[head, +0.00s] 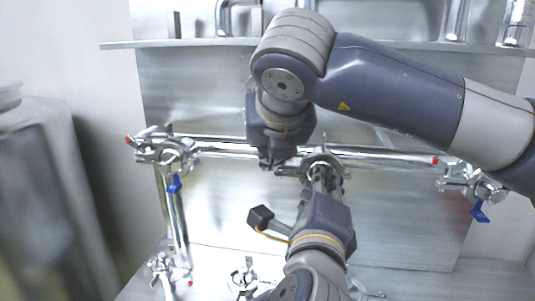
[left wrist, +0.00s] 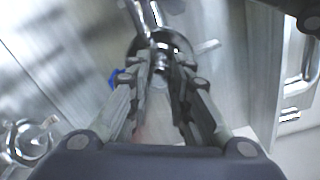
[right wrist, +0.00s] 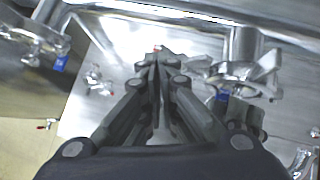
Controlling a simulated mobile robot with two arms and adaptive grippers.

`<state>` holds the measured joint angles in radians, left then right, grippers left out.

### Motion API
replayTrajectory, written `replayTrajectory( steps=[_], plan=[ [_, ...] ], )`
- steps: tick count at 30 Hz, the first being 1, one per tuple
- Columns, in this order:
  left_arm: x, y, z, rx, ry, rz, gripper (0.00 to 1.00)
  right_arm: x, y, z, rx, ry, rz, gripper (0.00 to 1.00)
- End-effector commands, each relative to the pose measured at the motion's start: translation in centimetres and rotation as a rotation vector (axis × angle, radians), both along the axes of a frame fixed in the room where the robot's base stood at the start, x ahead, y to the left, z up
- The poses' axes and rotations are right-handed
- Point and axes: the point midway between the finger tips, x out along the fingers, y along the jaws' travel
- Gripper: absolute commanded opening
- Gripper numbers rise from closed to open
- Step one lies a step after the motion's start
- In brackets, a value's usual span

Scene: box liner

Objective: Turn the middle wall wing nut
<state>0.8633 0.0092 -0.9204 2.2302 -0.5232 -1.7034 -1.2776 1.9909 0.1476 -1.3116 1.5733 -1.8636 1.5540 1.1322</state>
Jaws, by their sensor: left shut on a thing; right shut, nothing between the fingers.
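The middle wall clamp (head: 325,163) is a silver ring fitting on the horizontal pipe. Its wing nut is small and partly hidden by my grippers, so I cannot tell its angle. My left gripper (head: 320,182) reaches up from below and is shut on a silver pipe fitting (left wrist: 160,57) at this clamp. In the left wrist view its fingers (left wrist: 165,78) lie on both sides of the fitting. My right gripper (head: 270,163) points down just left of the clamp, shut and empty. In the right wrist view its fingertips (right wrist: 158,60) are together, left of the clamp (right wrist: 248,78).
The horizontal pipe (head: 385,153) runs along the metal wall. A left clamp with a blue handle (head: 174,183) and a right one with a blue handle (head: 480,212) flank the middle. Lower fittings (head: 243,277) stand below. A shelf edge (head: 190,43) runs above.

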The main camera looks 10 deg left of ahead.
Motion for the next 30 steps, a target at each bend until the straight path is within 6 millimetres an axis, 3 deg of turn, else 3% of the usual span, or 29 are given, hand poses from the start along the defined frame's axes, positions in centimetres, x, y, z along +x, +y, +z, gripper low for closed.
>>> replayTrajectory(
  steps=[2, 7, 21, 30],
  plan=[
    [-0.1, 0.1, 0.0, -0.002, 0.000, 0.002, 0.00, 0.9, -0.9, 0.1, -0.001, -0.005, -0.023, 0.00],
    [-0.1, 0.2, 0.1, -0.003, -0.001, 0.004, 0.00, 0.4, -1.0, 0.8, 0.001, -0.007, -0.027, 0.00],
    [0.0, 0.2, 0.1, -0.002, -0.002, 0.005, 0.00, -6.1, 0.0, 6.4, 0.001, -0.004, -0.002, 0.00],
    [0.0, 0.2, 0.1, -0.002, -0.003, 0.004, 0.00, -7.1, 0.1, 7.1, -0.001, 0.000, 0.001, 0.00]
  ],
)
